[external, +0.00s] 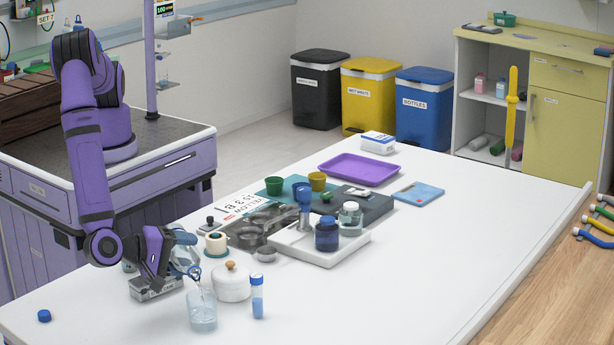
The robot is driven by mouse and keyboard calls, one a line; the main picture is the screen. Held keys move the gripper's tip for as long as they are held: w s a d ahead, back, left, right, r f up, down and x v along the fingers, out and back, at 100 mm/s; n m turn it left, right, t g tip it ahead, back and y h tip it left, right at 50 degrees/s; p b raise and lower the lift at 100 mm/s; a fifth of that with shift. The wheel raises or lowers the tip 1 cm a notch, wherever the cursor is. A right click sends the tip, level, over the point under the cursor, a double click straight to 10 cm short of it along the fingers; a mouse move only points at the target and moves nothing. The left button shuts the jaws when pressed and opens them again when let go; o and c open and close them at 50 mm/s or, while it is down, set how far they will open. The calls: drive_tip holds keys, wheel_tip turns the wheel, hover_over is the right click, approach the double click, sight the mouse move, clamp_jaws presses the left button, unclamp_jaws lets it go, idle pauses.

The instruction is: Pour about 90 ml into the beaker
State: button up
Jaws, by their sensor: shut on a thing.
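The clear beaker (202,316) stands upright on the white table near its front edge, with pale bluish liquid in its lower part. My gripper (178,264) is shut on a clear, bluish vessel (187,258), which it holds tilted up and to the left of the beaker. The vessel's lower end points down at the beaker's mouth, and a thin pale streak runs between them. My gripper and wrist hide part of the vessel. I cannot read any marks on the beaker or tell its exact level.
A white lidded pot (231,284) stands just behind the beaker, and a blue-capped tube (257,296) stands to its right. A blue cap (44,316) lies at the left. A white tray (345,250) with bottles is farther back. The table's right part is clear.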

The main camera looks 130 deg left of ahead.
idle(0.4)
drive_tip(key=shift+s+f+n, duration=0.1)
drive_tip(key=shift+f+n, duration=0.2)
drive_tip(key=shift+f+n+t, duration=0.1)
drive_tip(key=shift+n+t, duration=0.3)
drive_tip(key=shift+a+n+h, duration=0.1)
drive_tip(key=shift+n+h, duration=0.2)
drive_tip(key=shift+n, duration=0.1)
drive_tip(key=shift+s+a+r+n+t, duration=0.1)
drive_tip(key=shift+s+r+n+t, duration=0.05)
drive_tip(key=shift+r+n, duration=0.25)
drive_tip(key=shift+s+a+r+n+t, duration=0.15)
drive_tip(key=shift+r+n, duration=0.15)
drive_tip(key=shift+r, duration=0.2)
drive_tip(key=shift+d, duration=0.1)
drive_tip(key=shift+f, duration=0.1)
idle(0.5)
